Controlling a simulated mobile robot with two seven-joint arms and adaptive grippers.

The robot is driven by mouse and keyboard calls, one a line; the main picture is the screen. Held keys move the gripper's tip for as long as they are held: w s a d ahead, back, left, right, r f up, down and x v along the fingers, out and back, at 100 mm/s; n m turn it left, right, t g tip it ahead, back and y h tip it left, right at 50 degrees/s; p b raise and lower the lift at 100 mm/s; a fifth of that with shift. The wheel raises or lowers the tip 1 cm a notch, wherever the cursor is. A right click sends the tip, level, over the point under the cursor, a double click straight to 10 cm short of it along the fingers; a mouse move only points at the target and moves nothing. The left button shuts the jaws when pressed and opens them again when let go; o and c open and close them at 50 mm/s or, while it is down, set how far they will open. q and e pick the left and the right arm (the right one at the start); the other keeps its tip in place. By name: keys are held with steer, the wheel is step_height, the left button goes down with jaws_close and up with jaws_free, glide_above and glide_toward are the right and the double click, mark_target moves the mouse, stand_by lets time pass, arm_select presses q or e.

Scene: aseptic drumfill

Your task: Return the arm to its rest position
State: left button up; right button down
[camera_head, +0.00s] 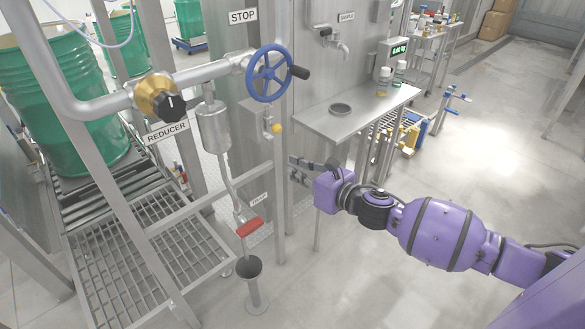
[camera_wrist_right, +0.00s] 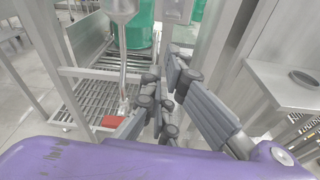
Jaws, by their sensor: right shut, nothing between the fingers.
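My right arm, purple with black joints, reaches in from the right edge of the head view. Its right gripper (camera_head: 298,170) is at the left end of the arm, just in front of the metal frame and below the side shelf. In the wrist view the grey fingers of the right gripper (camera_wrist_right: 160,95) are close together and hold nothing. The left gripper does not show in either view.
A blue handwheel (camera_head: 269,73), a gold valve (camera_head: 158,97) and a red lever (camera_head: 249,227) over a drain cup (camera_head: 249,267) stand left of the gripper. A steel shelf (camera_head: 365,104) carries bottles. Open floor (camera_head: 480,150) lies to the right.

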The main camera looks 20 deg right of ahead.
steer(key=s+a+f+m+g+h+p, duration=0.1)
steer(key=s+a+f+m+h, duration=0.1)
steer(key=s+f+m, duration=0.85)
steer(key=s+a+f+m+g+h, duration=0.1)
steer(key=s+f+m, duration=0.4)
steer(key=m, duration=1.1)
steer(key=s+a+f+m+g+h, duration=0.1)
steer(key=s+f+m, duration=0.2)
steer(key=s, duration=0.5)
steer(key=s+f+m+g+p, duration=0.1)
steer(key=s+f+m, duration=0.3)
steer(key=s, duration=0.5)
steer(key=s+a+f+m+g+h+p, duration=0.1)
steer(key=s+f+m+g, duration=0.1)
steer(key=s+m, duration=0.3)
steer(key=s+f, duration=0.1)
steer(key=s, duration=0.2)
steer(key=shift+s+a+f+h, duration=0.2)
steer(key=shift+a+f+h, duration=0.1)
steer(key=shift+f, duration=0.05)
